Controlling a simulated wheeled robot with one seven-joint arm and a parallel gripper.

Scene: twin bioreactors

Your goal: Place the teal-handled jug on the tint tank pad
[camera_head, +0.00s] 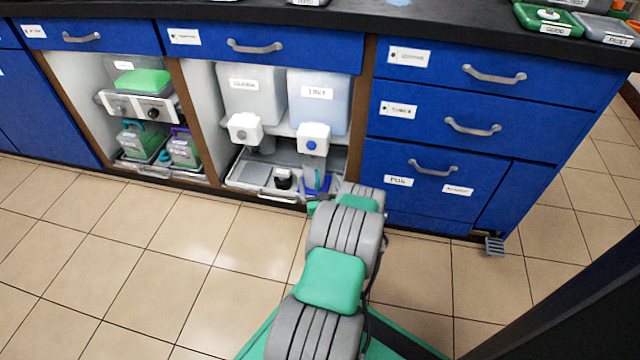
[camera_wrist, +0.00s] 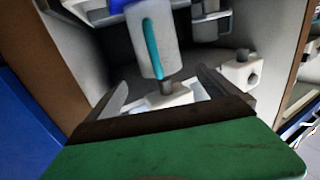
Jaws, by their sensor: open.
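The teal-handled jug (camera_wrist: 143,45) is a pale container with a teal handle along its side. The wrist view looks upside down, with the jug's base toward the top edge. A blue patch, apparently the tint tank pad (camera_wrist: 119,5), shows beside that base; the jug seems to stand on it, but the contact is cut off. The blue pad also shows in the head view (camera_head: 325,184), below the tint tank (camera_head: 318,105) and its tap (camera_head: 313,140). My gripper (camera_wrist: 163,82) is open, its fingers apart on either side of the jug's tap-side end, with nothing visibly clamped.
Wooden cabinet sides flank the bay. Drawers (camera_head: 455,130) are to the right. The tiled floor (camera_head: 130,260) is clear on the left.

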